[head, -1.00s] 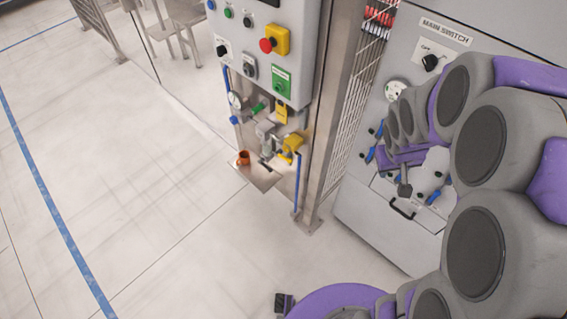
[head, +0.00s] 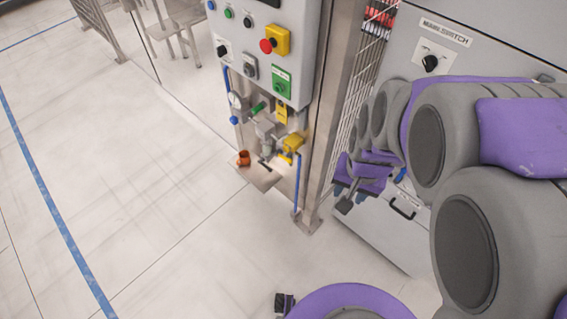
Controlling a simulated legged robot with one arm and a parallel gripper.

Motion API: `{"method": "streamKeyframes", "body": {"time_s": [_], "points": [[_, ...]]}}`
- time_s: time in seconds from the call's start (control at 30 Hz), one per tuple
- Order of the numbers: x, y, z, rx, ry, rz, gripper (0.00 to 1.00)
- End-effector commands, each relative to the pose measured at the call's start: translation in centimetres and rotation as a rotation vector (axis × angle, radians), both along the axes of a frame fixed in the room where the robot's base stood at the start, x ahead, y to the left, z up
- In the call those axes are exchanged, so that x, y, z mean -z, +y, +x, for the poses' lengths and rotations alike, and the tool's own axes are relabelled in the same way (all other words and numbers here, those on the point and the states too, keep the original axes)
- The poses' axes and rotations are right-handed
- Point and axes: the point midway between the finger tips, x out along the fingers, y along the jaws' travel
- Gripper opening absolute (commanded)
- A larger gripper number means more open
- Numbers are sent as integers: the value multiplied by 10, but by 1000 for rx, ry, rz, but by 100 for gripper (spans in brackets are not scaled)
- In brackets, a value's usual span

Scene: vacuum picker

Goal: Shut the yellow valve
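A yellow valve handle (head: 293,143) sits on the pipework below the grey control box, at its lower right. Another yellow part (head: 281,113) sits just above it, under the green switch; I cannot tell which of the two is the valve named. My gripper (head: 346,197) is at the end of my purple and grey arm, to the right of and below the yellow handle in the picture. It appears apart from the handle. Its fingers are small and partly hidden by my wrist, so their opening is unclear.
The control box (head: 262,50) carries a red emergency button (head: 267,45) and a green switch (head: 282,84). An orange cup-like part (head: 243,158) sits on a small metal shelf (head: 262,180). A steel post (head: 335,110) and main switch cabinet (head: 400,235) stand right. Floor at left is clear.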

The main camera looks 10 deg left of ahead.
Motion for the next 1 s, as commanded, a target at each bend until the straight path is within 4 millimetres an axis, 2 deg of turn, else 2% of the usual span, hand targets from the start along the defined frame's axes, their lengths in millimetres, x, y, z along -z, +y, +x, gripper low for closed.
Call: {"method": "streamKeyframes", "body": {"time_s": [0.17, 0.37, 0.5, 0.7, 0.9, 1.0], "points": [[15, 13, 32, 81, -46, 17, 41], [42, 30, 87, 205, -137, 36, 41], [69, 43, 136, 313, -232, 49, 41], [112, 60, 194, 449, -373, 69, 41], [157, 77, 240, 566, -521, 103, 41], [180, 86, 257, 614, -595, 122, 41]]}}
